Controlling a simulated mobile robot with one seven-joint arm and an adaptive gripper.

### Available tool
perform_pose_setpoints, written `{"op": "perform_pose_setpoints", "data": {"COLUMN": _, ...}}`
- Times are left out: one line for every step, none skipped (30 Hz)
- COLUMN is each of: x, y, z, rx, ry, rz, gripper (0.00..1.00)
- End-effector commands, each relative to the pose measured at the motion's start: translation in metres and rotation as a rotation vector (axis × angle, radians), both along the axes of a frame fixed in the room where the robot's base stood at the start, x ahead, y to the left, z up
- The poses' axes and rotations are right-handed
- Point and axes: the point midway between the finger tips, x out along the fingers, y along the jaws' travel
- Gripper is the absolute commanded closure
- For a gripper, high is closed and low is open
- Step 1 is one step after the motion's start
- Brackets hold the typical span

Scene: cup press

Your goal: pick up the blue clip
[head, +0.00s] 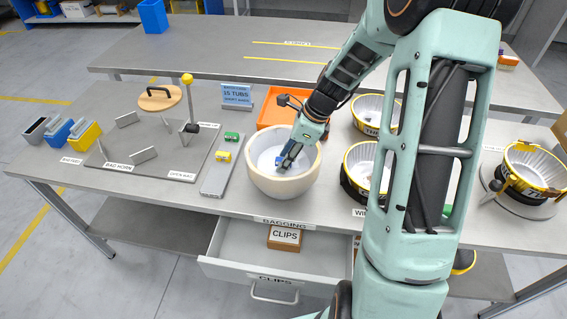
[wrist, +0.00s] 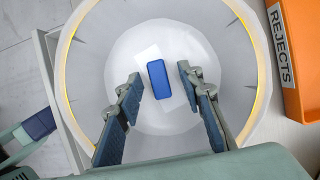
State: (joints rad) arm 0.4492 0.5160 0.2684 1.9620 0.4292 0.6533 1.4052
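The blue clip (wrist: 159,80) lies at the bottom of a round white bowl, on a small white patch. In the head view a bit of blue (head: 279,160) shows beside the fingertips, but I cannot tell whether it is the clip or a finger pad. My gripper (wrist: 155,95) reaches down into the bowl (head: 284,184). Its two fingers are apart, one on each side of the clip. A gap shows between the clip and each finger, and nothing is held.
An orange rejects bin (wrist: 297,60) stands right beside the bowl. An open drawer (head: 237,243) with a clips box (head: 284,238) is below the front edge.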

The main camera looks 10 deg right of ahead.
Motion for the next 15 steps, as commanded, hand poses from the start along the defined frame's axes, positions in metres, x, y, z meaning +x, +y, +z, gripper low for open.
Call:
{"op": "perform_pose_setpoints", "data": {"x": 0.0001, "y": 0.0005, "z": -0.0008, "rx": 0.000, "ry": 0.000, "rz": 0.000, "gripper": 0.65}}
{"op": "perform_pose_setpoints", "data": {"x": 0.0002, "y": 0.0006, "z": -0.0007, "rx": 0.000, "ry": 0.000, "rz": 0.000, "gripper": 0.65}}
{"op": "perform_pose_setpoints", "data": {"x": 0.0002, "y": 0.0005, "z": -0.0006, "rx": 0.000, "ry": 0.000, "rz": 0.000, "gripper": 0.65}}
{"op": "perform_pose_setpoints", "data": {"x": 0.0002, "y": 0.0005, "z": -0.0005, "rx": 0.000, "ry": 0.000, "rz": 0.001, "gripper": 0.65}}
{"op": "perform_pose_setpoints", "data": {"x": 0.0002, "y": 0.0005, "z": -0.0005, "rx": 0.000, "ry": 0.000, "rz": 0.000, "gripper": 0.65}}
{"op": "perform_pose_setpoints", "data": {"x": 0.0002, "y": 0.0004, "z": -0.0005, "rx": 0.000, "ry": 0.000, "rz": 0.000, "gripper": 0.65}}
{"op": "perform_pose_setpoints", "data": {"x": 0.0002, "y": 0.0004, "z": -0.0005, "rx": 0.000, "ry": 0.000, "rz": 0.000, "gripper": 0.69}}
{"op": "perform_pose_setpoints", "data": {"x": 0.0002, "y": 0.0004, "z": -0.0005, "rx": 0.000, "ry": 0.000, "rz": 0.000, "gripper": 0.72}}
{"op": "perform_pose_setpoints", "data": {"x": 0.0001, "y": 0.0003, "z": -0.0004, "rx": 0.000, "ry": 0.000, "rz": 0.000, "gripper": 0.76}}
{"op": "perform_pose_setpoints", "data": {"x": 0.0001, "y": 0.0003, "z": -0.0004, "rx": 0.000, "ry": 0.000, "rz": 0.000, "gripper": 0.80}}
{"op": "perform_pose_setpoints", "data": {"x": 0.0001, "y": 0.0003, "z": -0.0004, "rx": 0.000, "ry": 0.000, "rz": 0.000, "gripper": 0.83}}
{"op": "perform_pose_setpoints", "data": {"x": 0.0001, "y": 0.0002, "z": -0.0003, "rx": 0.000, "ry": 0.000, "rz": 0.000, "gripper": 0.87}}
{"op": "perform_pose_setpoints", "data": {"x": 0.0001, "y": 0.0002, "z": -0.0003, "rx": 0.000, "ry": 0.000, "rz": 0.000, "gripper": 0.91}}
{"op": "perform_pose_setpoints", "data": {"x": 0.0001, "y": 0.0002, "z": -0.0003, "rx": 0.000, "ry": 0.000, "rz": 0.000, "gripper": 0.94}}
{"op": "perform_pose_setpoints", "data": {"x": 0.0001, "y": 0.0002, "z": -0.0003, "rx": 0.000, "ry": 0.000, "rz": 0.000, "gripper": 0.97}}
